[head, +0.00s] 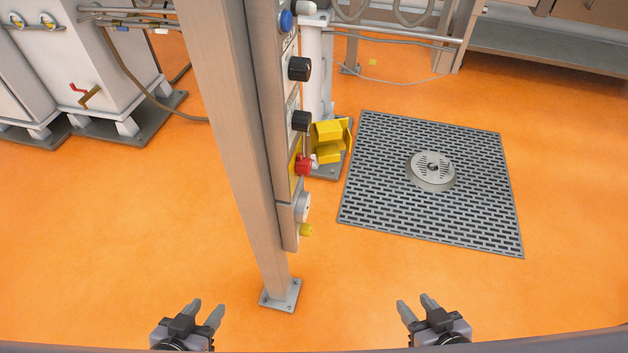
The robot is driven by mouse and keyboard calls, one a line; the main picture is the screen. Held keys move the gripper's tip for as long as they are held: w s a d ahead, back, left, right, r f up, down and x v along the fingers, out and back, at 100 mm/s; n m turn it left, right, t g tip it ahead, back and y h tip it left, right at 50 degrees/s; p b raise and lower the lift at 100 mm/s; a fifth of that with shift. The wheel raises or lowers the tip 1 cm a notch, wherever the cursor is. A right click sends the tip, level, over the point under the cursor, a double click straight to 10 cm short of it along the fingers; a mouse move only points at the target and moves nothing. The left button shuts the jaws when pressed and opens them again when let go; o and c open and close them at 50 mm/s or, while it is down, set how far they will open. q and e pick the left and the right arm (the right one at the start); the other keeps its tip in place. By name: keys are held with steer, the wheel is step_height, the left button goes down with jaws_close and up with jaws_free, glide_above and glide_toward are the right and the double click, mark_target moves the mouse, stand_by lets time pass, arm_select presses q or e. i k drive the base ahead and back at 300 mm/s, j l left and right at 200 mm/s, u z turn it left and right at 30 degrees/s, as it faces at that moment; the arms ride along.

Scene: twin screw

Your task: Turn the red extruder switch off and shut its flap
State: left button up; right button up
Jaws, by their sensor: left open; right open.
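The red switch (304,166) sticks out to the right from a yellow plate on the grey control panel, which is fixed to an upright post. A small pale part shows at its tip. A yellow box-shaped piece (328,141), which looks like the flap standing open, is just up and right of the switch; its hinge is hidden. The switch is uncovered, and I cannot tell its setting. My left gripper (207,306) is open and empty, low and left of the post. My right gripper (415,300) is open and empty, low and right of it. Both are well apart from the panel.
The panel also carries a blue button (286,20), two black knobs (299,69), a white round part (304,206) and a yellow knob (306,230). The post's foot plate (281,295) stands on the orange floor. A floor grate (380,185) lies to the right. White cabinets (130,75) stand at left.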

mark_target(304, 164)
steer(key=k+u, duration=0.1)
steer(key=u, duration=0.35)
steer(key=k+u, duration=0.15)
steer(key=u, duration=0.3)
steer(key=l+u, duration=0.1)
steer(key=u, duration=1)
steer(key=k+l, duration=0.1)
steer(key=l, duration=1.1)
steer(key=k+l, duration=0.15)
steer(key=l, duration=0.4)
steer(key=k+l, duration=0.1)
steer(key=l, duration=1.1)
steer(key=k+l, duration=0.15)
steer(key=l, duration=0.45)
steer(key=k+l, duration=0.1)
steer(key=l, duration=1.05)
steer(key=k+u, duration=0.05)
